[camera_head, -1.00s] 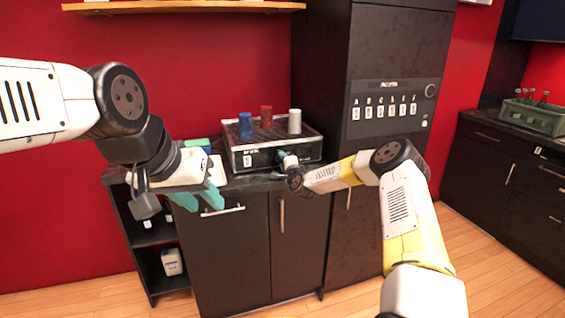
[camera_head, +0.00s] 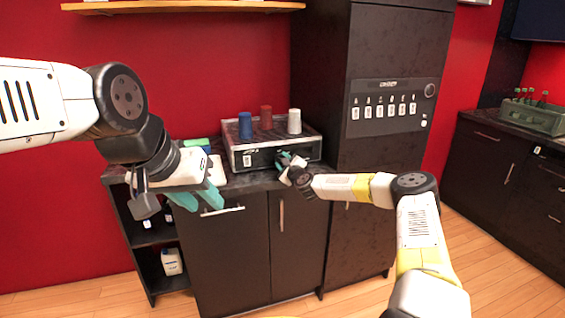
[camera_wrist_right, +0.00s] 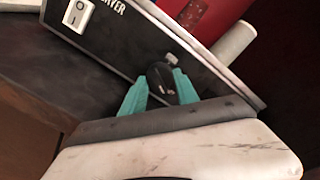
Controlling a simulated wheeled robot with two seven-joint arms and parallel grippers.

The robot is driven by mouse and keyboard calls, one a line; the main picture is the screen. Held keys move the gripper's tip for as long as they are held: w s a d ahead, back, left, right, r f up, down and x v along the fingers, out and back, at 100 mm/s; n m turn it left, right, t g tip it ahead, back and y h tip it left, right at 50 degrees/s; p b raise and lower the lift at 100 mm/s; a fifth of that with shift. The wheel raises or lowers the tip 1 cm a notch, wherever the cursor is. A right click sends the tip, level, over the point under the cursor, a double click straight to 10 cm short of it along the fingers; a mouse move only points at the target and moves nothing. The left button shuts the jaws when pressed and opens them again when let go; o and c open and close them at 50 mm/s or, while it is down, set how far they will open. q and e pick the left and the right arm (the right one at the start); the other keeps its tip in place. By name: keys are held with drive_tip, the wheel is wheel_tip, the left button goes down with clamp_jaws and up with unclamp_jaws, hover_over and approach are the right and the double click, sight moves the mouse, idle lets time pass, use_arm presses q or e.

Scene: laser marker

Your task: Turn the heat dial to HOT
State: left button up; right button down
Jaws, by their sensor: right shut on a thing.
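The heat dial (camera_wrist_right: 162,82) is a dark knob on the front panel of a black box (camera_head: 238,157) with a pale edge; in the right wrist view it sits between my teal fingertips. My right gripper (camera_wrist_right: 163,88) is shut on the dial, with a finger on each side. In the head view the right gripper (camera_head: 287,160) is at the box's front and hides the dial. My left gripper (camera_head: 198,198) is open and empty in front of the counter. The dial's marks cannot be read.
A blue cup (camera_head: 245,126), a red cup (camera_head: 266,117) and a white cup (camera_head: 294,121) stand on the box. A white rocker switch (camera_wrist_right: 78,14) is on its front panel. A green item (camera_head: 196,143) lies on the counter left of the box. A tall dark cabinet (camera_head: 400,60) stands at right.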

drive_tip(key=shift+f+m, duration=0.1)
drive_tip(key=shift+m, duration=0.2)
drive_tip(key=c, duration=0.9)
unclamp_jaws()
drive_tip(key=v, duration=0.8)
